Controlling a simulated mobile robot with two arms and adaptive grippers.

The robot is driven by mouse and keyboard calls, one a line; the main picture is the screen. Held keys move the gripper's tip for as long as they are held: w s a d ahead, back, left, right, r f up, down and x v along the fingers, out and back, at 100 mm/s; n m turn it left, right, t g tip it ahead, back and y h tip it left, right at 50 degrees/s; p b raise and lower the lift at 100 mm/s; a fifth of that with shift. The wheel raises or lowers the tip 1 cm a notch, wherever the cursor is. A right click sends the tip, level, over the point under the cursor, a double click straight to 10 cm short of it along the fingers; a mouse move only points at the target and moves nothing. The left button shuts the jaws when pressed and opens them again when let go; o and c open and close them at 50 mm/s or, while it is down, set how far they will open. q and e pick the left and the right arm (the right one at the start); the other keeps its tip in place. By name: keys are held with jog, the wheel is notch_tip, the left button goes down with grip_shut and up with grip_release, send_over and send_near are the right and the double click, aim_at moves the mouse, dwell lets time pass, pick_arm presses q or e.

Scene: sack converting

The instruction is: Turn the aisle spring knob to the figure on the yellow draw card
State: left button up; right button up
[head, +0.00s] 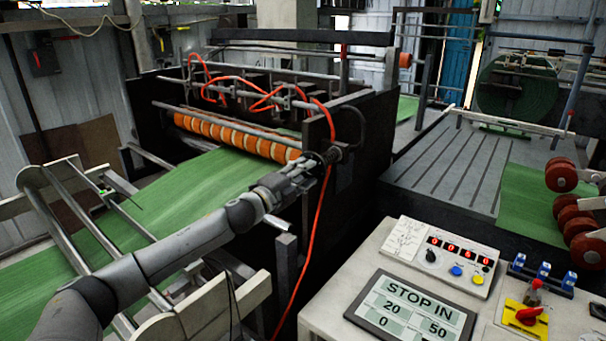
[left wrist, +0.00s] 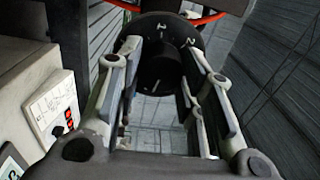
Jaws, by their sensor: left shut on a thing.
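The spring knob (left wrist: 160,75) is black and sits before a round black dial (left wrist: 172,30) with white figures. A 1 and a 2 can be read near the dial's upper edge; the other marks are too small or hidden. In the head view the dark knob (head: 333,154) is on the near side of the orange-roller machine. My left gripper (head: 314,164) reaches it from the left. In the left wrist view my left gripper (left wrist: 160,88) has its fingers on both sides of the knob, shut on it. I cannot make out a yellow draw card. My right gripper is out of view.
A control desk (head: 345,258) stands at lower right, with a screen (head: 410,312) reading STOP IN, buttons and a red switch (head: 528,315) on yellow. A red hose (head: 320,225) hangs beside the knob. Green web (head: 190,183) runs below my left arm.

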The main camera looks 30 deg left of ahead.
pick_arm(q)
jog(key=shift+f, duration=0.1)
jog(key=o, duration=1)
jog(key=shift+d, duration=0.1)
jog(key=shift+o, duration=0.2)
jog(key=shift+s+f, duration=0.1)
jog(key=shift+s, duration=0.65)
jog(key=s+a, duration=0.1)
jog(key=s, duration=0.9)
jog(key=shift+s+f, duration=0.15)
jog(key=shift+s, duration=0.1)
